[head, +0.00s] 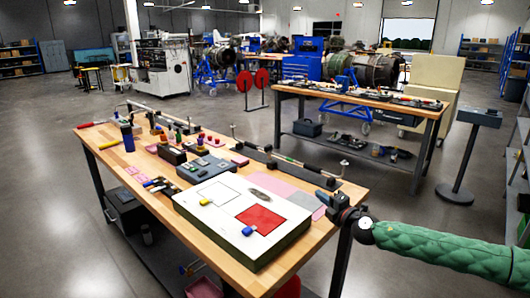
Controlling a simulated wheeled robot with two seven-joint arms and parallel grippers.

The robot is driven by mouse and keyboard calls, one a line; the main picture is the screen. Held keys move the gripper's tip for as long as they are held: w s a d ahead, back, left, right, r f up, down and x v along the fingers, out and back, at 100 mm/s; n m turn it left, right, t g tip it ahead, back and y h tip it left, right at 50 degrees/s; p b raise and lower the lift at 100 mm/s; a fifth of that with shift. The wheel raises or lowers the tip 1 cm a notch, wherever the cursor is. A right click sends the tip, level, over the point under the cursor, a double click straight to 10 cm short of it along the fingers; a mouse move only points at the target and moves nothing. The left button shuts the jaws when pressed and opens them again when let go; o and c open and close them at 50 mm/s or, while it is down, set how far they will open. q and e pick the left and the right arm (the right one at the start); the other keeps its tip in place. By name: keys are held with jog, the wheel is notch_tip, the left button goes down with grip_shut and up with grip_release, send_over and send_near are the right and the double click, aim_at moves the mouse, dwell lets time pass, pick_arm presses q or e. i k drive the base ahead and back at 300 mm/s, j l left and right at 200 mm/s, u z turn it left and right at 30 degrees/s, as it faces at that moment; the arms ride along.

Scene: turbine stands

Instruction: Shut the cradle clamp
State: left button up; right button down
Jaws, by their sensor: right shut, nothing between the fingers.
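On the right half of the workbench, a long dark cradle base (268,158) carries a thin metal rod (285,158) with small upright fittings. One upright fitting (344,164) stands at its right end and another (233,130) at its far left end. Which fitting is the clamp, and whether it is open, is too small to tell. My right gripper (322,196) is shut and empty at the bench's right edge, in front of the cradle's right end. I cannot tell whether it touches anything. My left gripper is not in view.
A white-topped case (205,199) with a red square lies close left of my right gripper. A second rod holder (160,115) runs along the bench's far left. Bottles and small parts crowd the middle. Another bench (365,98) stands behind; open floor lies between.

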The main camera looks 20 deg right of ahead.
aim_at(268, 148)
jog(key=i+j, duration=0.1)
jog(key=i, duration=0.35)
jog(key=i+j, duration=0.1)
jog(key=i, duration=0.35)
